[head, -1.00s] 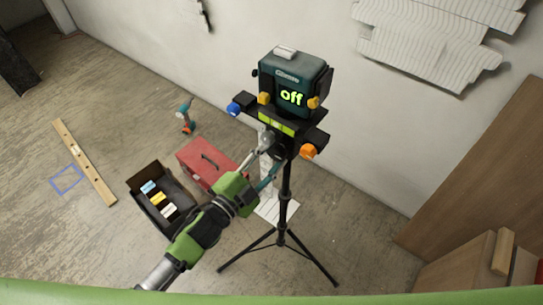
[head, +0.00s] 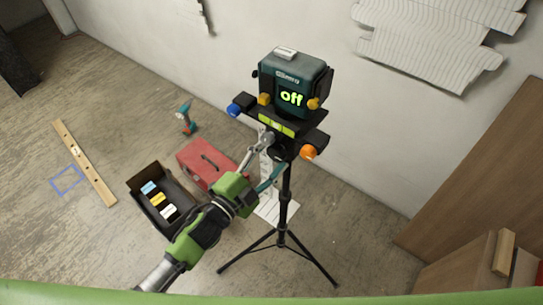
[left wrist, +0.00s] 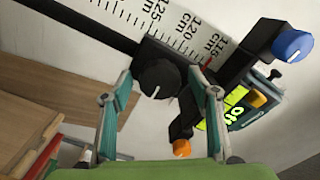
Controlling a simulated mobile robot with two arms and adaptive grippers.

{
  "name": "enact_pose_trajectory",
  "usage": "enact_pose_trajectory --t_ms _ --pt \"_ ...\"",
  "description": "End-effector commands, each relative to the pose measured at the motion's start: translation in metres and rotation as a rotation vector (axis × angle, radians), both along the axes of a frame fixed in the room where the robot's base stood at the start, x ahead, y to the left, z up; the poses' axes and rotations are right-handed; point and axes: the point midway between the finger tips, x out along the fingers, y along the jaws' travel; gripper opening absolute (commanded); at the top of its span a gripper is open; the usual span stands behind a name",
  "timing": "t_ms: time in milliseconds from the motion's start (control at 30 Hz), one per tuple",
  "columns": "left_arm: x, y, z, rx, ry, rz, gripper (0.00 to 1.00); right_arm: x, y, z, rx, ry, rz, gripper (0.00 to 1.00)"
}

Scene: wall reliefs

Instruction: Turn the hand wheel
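A black round knob with a white mark, which looks like the hand wheel, shows in the left wrist view (left wrist: 157,78). It sits on a black block beside a scale marked in cm. In the head view it is small and dark on the tripod mount (head: 280,154), under the teal device (head: 292,82) whose display reads "off". My left gripper (head: 277,154) is at the mount. In the left wrist view its fingers (left wrist: 161,97) are spread, one on each side of the knob in the picture. I see no clear contact. My right gripper is not in view.
A blue knob (head: 234,109) and an orange knob (head: 308,152) stick out from the mount. The black tripod (head: 283,215) stands on the floor. A red toolbox (head: 205,162), an open black box (head: 143,180) and a drill (head: 186,118) lie to the left.

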Motion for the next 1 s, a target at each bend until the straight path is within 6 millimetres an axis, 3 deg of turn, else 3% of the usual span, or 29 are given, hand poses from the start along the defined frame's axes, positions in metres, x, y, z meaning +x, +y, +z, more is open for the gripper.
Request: enact_pose_trajectory --t_ms 267,700,1000 --pt "-0.008 0.005 -0.001 0.0 0.002 0.0 0.55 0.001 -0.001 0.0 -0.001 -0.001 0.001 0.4" --pt "-0.075 0.054 -0.001 0.001 0.004 0.0 0.55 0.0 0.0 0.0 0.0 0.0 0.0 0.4" --pt "-0.096 0.07 0.0 0.0 0.001 -0.001 0.55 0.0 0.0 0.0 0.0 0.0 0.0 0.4"
